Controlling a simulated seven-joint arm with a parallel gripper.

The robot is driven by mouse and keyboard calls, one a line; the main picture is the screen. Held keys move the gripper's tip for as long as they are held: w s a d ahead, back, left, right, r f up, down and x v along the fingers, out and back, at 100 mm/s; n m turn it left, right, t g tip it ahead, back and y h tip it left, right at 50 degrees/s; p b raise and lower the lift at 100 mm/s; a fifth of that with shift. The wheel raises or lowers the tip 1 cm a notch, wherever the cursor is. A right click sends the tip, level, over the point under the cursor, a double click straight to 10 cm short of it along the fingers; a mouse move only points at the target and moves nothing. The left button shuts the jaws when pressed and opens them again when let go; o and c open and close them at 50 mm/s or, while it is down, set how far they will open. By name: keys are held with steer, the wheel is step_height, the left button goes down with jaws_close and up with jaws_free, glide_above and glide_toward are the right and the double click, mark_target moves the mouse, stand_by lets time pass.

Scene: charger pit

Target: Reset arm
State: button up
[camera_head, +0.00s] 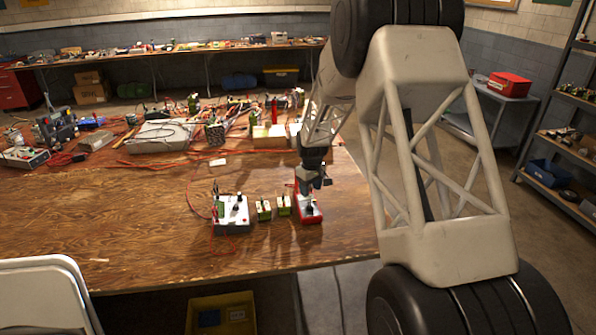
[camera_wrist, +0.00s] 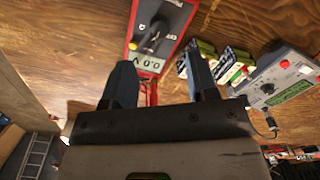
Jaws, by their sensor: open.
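My gripper (camera_head: 316,181) hangs over the front part of the wooden table, above a red device (camera_head: 307,207). In the wrist view, the two dark fingers of my gripper (camera_wrist: 160,78) stand apart with nothing between them. The red device (camera_wrist: 160,28) lies just beyond the fingertips there, with a black knob and a "0.0 V" display seen upside down. Two small green-and-pale blocks, a left one (camera_head: 263,210) and a right one (camera_head: 284,205), stand beside it. A white device (camera_head: 232,210) with a black knob is further left. Whether my fingers touch anything cannot be told.
The wooden table (camera_head: 130,215) is bare at front left. Behind stand a grey instrument (camera_head: 158,135), cables and tools. A white chair back (camera_head: 42,290) is at lower left, a yellow bin (camera_head: 222,312) below the table edge, shelves (camera_head: 575,120) at right.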

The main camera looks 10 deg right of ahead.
steer(key=s+a+r+m+t, duration=0.1)
steer(key=s+a+r+m, duration=0.15)
steer(key=s+r, duration=1.95)
steer(key=s+r+m, duration=0.1)
steer(key=s+m, duration=0.1)
steer(key=s, duration=1.4)
steer(key=s+r+m+t, duration=0.1)
steer(key=s+r, duration=0.1)
steer(key=s, duration=1.4)
steer(key=shift+a+r+m+t, duration=0.25)
steer(key=shift+a+m+t, duration=0.1)
steer(key=shift+a, duration=0.1)
